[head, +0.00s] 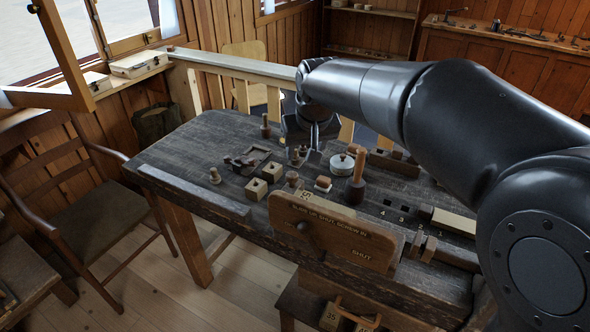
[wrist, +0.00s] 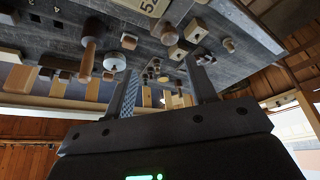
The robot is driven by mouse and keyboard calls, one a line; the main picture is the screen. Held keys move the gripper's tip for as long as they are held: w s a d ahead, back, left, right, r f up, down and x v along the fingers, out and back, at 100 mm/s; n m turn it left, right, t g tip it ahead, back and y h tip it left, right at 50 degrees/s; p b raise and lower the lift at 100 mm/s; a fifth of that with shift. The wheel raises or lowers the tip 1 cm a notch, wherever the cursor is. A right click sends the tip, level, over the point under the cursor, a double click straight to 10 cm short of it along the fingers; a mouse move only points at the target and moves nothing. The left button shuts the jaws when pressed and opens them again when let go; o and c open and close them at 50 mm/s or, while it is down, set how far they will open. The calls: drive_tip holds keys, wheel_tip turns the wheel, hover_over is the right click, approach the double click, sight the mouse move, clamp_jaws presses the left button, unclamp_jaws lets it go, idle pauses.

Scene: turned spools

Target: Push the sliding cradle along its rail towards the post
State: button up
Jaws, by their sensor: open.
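My gripper (head: 313,142) hangs over the far part of the dark workbench, beyond the small turned pieces. In the wrist view my gripper (wrist: 162,88) has its two fingers wide apart, with nothing held between them. Small wooden blocks (head: 423,247) stand at the bench's right front, by a dark rail-like strip (head: 458,259); they may be the sliding cradle, but I cannot tell for sure. My gripper is well away from them. An upright wooden mallet-like piece (head: 356,186) stands mid-bench. I cannot tell which upright piece is the post.
A wooden board with lettering and a knob (head: 330,232) stands along the bench's front edge. Turned pieces, square blocks (head: 256,189) and a round pale tin (head: 341,164) crowd the middle. The bench's left part (head: 185,150) is mostly clear. A chair (head: 80,190) stands at left.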

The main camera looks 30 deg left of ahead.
sight(292, 174)
drive_tip(key=x, duration=0.4)
drive_tip(key=a+x, duration=0.1)
drive_tip(key=x, duration=0.6)
drive_tip(key=shift+s+a+f, duration=0.2)
drive_tip(key=shift+s+a, duration=0.05)
drive_tip(key=shift+a, duration=0.15)
drive_tip(key=shift+c, duration=0.4)
clamp_jaws()
